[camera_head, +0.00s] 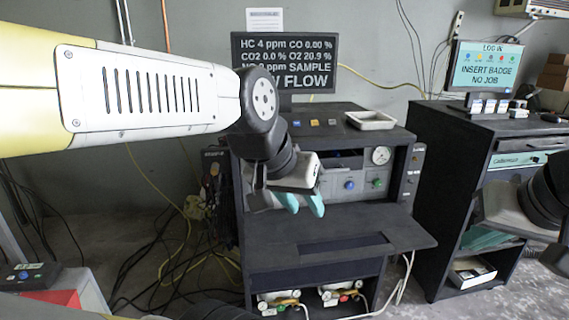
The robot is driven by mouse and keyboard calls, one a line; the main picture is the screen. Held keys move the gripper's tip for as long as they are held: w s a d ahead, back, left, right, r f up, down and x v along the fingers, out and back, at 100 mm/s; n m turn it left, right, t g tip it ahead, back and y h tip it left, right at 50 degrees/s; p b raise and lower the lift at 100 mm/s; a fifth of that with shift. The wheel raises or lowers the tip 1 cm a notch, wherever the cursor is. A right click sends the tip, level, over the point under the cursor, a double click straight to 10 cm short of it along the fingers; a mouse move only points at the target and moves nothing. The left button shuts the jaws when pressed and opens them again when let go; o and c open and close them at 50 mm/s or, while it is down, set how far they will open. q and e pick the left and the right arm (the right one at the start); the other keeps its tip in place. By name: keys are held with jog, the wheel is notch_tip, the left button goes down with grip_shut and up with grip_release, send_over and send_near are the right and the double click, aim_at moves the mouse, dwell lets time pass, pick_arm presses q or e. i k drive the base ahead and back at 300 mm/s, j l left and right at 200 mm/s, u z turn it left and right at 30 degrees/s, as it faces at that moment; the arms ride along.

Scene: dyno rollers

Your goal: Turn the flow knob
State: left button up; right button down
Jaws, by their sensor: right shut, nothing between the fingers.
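The dark analyser cabinet (345,231) stands in the middle with a grey control panel (340,215) in its opening. A blue knob (349,185) and a green knob (377,182) sit on the panel; I cannot tell which is the flow knob. My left gripper (301,203) hangs in front of the panel's left part, left of the blue knob and apart from it. Its two teal fingertips are spread, with nothing seen between them. My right gripper (484,238) is at the right, in front of the other cabinet, shut and far from the knobs.
A round gauge (381,155) is above the green knob. A shelf (350,240) juts out below the panel. A white tray (370,120) lies on the cabinet top. A monitor (284,62) behind shows gas readings and "FLOW". Loose cables (165,270) lie on the left floor.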

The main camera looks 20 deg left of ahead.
aim_at(377, 183)
jog(key=u, duration=1)
jog(key=z, duration=1)
jog(key=i+j+z, duration=0.15)
jog(key=z, duration=0.25)
jog(key=i+j+z, duration=0.1)
jog(key=z, duration=0.35)
jog(key=j+z, duration=0.25)
jog(key=z, duration=0.15)
